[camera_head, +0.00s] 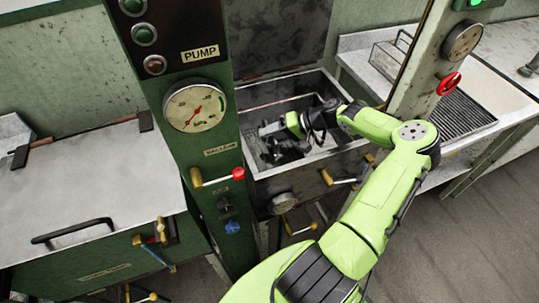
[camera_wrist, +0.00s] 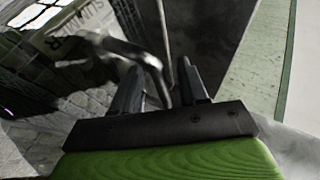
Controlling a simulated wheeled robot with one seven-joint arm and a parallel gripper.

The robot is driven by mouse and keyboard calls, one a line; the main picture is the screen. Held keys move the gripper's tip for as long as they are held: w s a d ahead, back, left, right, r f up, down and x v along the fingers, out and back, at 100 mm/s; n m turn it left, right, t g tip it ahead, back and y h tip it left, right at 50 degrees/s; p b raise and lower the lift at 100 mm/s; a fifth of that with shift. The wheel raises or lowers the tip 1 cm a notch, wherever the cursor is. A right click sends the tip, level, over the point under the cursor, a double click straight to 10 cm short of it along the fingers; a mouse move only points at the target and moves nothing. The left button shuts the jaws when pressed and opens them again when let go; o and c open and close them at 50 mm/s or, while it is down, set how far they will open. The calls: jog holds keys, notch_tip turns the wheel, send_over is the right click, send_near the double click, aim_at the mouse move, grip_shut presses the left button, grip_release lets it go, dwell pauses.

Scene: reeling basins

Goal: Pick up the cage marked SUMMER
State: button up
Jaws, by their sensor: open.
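The cage (camera_wrist: 112,75) fills the left of the wrist view, with wire mesh sides and a tag (camera_wrist: 78,38) whose tilted lettering appears to read SUMMER. Its grey metal handle (camera_wrist: 125,50) curves towards my gripper (camera_wrist: 162,72). The handle's end shows between the two black fingers, which stand apart on either side of it and do not appear clamped on it. In the head view my gripper (camera_head: 270,129) reaches down inside the open basin (camera_head: 255,103). The cage is hard to make out there among dark shapes.
A green post (camera_head: 195,150) with a gauge, a red-knobbed lever and a PUMP label stands left of the basin. A closed lid (camera_head: 85,190) covers the basin at left. At right are a post with a red valve wheel (camera_head: 449,84) and a sink with a wire basket (camera_head: 388,58).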

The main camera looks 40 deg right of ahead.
grip_shut()
dwell(1.4)
